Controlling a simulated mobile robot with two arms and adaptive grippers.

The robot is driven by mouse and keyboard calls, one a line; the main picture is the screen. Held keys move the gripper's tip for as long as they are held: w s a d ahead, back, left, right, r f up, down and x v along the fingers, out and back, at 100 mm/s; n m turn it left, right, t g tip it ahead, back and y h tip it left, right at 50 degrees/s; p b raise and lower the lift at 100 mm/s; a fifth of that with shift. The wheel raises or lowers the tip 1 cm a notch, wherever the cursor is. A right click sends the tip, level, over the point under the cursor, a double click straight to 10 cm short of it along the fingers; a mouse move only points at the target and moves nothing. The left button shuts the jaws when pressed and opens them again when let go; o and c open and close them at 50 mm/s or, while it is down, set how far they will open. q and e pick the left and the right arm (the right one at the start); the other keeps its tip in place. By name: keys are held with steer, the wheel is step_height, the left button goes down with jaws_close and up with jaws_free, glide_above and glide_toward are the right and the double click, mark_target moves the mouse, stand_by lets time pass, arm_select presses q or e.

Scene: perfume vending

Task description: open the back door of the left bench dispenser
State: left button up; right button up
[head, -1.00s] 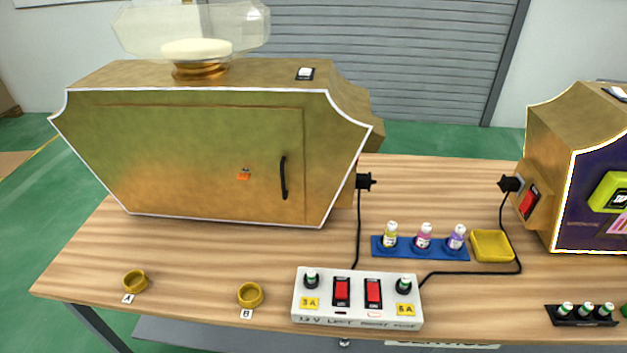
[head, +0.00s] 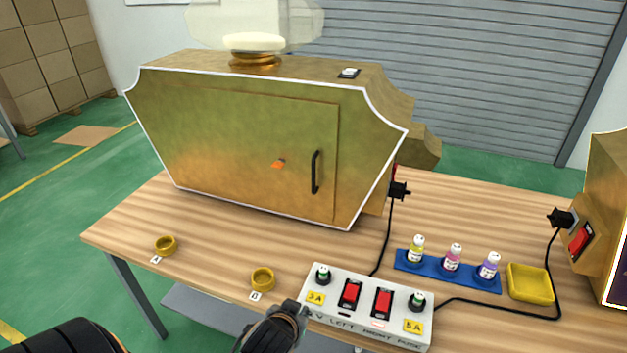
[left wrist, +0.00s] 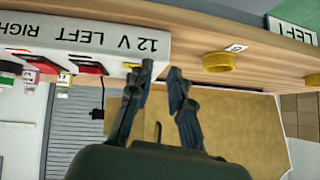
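The left bench dispenser (head: 165,125) is a gold cabinet with a white-edged back face, at the back left of the wooden table. Its back door (head: 240,140) is a flat panel and looks closed. A black vertical bar handle (head: 315,172) sits near the door's right edge, with a small orange latch or lock (head: 278,164) left of it. My left gripper (head: 297,311) is low at the front, beside the power box and well short of the handle. In the left wrist view its two fingers (left wrist: 160,85) are apart and empty; the dispenser (left wrist: 240,130) shows upside down beyond. My right gripper is out of view.
A white power box (head: 367,307) with red switches stands at the front. Gold rings A (head: 165,245) and B (head: 262,279) lie left of it. A blue bottle rack (head: 447,271) and yellow tray (head: 530,284) are to the right. Bare tabletop lies before the door.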

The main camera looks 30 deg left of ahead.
arm_select(q)
steer(key=w+a+r+n+t+y, duration=0.2)
steer(key=w+a+r+t+y, duration=0.15)
steer(key=w+a+r, duration=0.4)
steer(key=n+t, duration=0.1)
steer(key=t, duration=0.3)
glide_toward(313, 178)
steer(key=shift+y, duration=0.35)
steer(key=p+x, duration=0.1)
steer(key=x, duration=0.9)
steer(key=shift+w+f, duration=0.2)
steer(key=shift+w, duration=0.15)
jaws_close()
